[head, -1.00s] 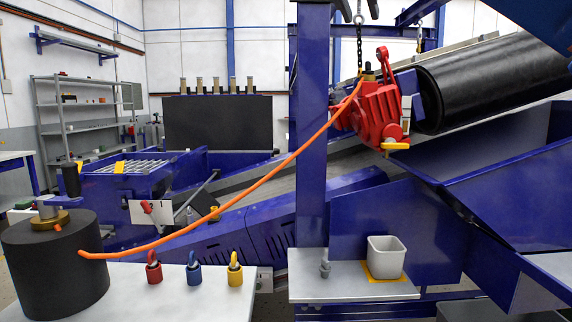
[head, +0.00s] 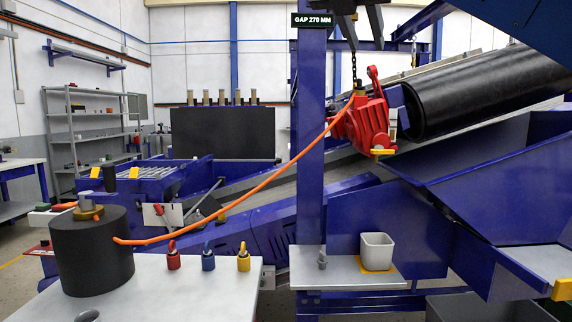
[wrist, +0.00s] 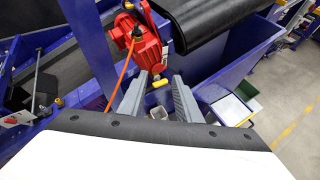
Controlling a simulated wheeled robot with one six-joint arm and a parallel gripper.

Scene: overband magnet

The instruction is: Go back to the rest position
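My gripper (head: 363,42) hangs in at the top of the head view, fingers pointing down, above and apart from the red hoist-like unit (head: 366,122). In the wrist view my gripper (wrist: 160,85) has its two grey fingers spread apart with nothing held between them. The red unit also shows in the wrist view (wrist: 138,45), beyond the fingertips. A chain (head: 354,68) rises from it, and an orange hose (head: 250,197) runs from it to a black cylinder (head: 92,255) on the white bench at left.
Red, blue and yellow lifting eyes (head: 208,260) stand on the white bench (head: 190,290). A white cup (head: 377,250) sits on a small shelf by the blue post (head: 310,150). A large black roller (head: 480,95) and blue chute (head: 500,200) fill the right side.

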